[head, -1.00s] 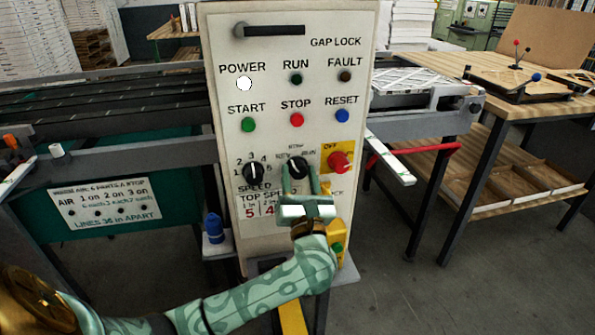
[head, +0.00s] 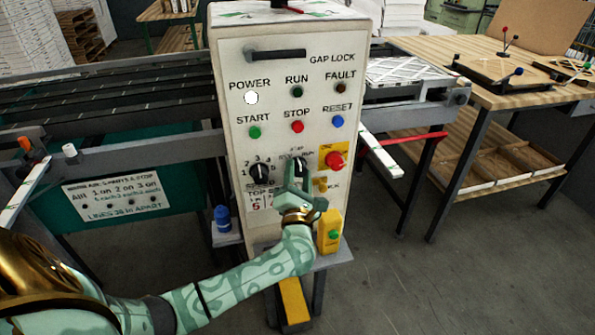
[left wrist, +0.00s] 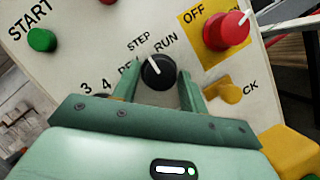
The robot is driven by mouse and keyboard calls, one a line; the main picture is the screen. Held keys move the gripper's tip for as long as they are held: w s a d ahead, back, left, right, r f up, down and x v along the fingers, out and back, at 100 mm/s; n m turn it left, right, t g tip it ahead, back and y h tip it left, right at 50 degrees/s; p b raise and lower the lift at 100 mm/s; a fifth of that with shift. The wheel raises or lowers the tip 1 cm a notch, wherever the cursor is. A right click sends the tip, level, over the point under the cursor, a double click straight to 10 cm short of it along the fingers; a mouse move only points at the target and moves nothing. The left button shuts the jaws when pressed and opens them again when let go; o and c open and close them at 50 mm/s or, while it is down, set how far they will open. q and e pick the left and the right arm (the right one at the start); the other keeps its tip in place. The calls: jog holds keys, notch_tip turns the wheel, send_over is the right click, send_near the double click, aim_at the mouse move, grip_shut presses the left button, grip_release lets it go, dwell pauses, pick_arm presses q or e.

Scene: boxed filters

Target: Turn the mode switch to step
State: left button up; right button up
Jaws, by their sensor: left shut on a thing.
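The mode switch is a round black knob with a white mark in the left wrist view (left wrist: 159,74), with STEP and RUN labels above it. Its mark leans up and left, nearer STEP than RUN. My left gripper (left wrist: 160,82) has one finger on each side of the knob and is shut on it. In the head view my left gripper (head: 297,178) is at the panel (head: 235,140), its fingers partly covering the knob. My right gripper is out of view.
The black speed knob (head: 259,172) is left of the switch. A yellow box with a green button (head: 330,232) stands below right. A blue-capped item (head: 222,220) is lower left.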

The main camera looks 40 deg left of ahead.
pick_arm(q)
jog(key=shift+f, duration=0.1)
jog(key=o, duration=0.8)
jog(key=shift+d, duration=0.1)
jog(key=v, duration=1.6)
jog(key=shift+s, duration=0.2)
jog(key=shift+d, duration=0.1)
